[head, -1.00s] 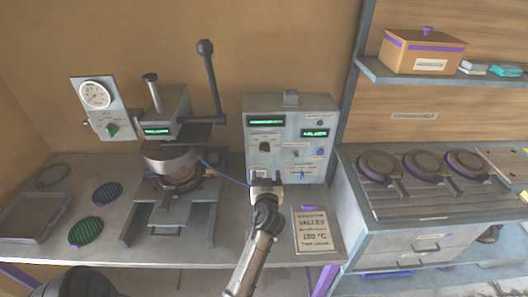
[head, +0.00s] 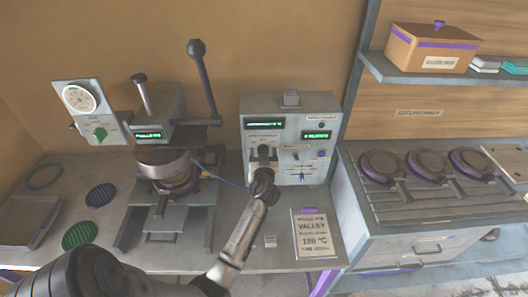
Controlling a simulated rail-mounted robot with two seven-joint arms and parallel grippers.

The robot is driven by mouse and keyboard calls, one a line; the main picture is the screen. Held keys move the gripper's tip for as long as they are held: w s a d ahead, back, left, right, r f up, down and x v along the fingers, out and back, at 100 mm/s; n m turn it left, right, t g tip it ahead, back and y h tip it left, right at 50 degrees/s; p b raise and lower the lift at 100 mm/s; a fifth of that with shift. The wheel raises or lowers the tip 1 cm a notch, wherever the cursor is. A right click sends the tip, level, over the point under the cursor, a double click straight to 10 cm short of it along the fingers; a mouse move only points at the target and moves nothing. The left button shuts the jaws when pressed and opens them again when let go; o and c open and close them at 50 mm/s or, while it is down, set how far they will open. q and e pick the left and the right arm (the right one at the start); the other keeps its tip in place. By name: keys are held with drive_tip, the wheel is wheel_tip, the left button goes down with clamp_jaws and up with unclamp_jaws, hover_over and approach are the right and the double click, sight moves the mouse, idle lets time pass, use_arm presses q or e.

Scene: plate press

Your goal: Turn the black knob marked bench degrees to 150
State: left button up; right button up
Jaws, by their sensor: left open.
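The grey control box (head: 325,170) stands at the back of the bench, with green displays (head: 265,124) and small coloured controls on its front. The black knob is on the left of this front, under the wide display; my gripper now covers most or all of it. My left gripper (head: 263,152) is open and points at the box face at the knob's place. I cannot tell whether its fingers touch the knob. The display digits are too small to read. My right gripper is not in view.
A press with a long lever (head: 204,80) stands left of the box. A dial panel (head: 79,98) is further left. Several round plates (head: 470,163) sit on the right-hand counter.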

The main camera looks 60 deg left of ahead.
use_arm(q)
drive_tip(key=c, duration=0.9)
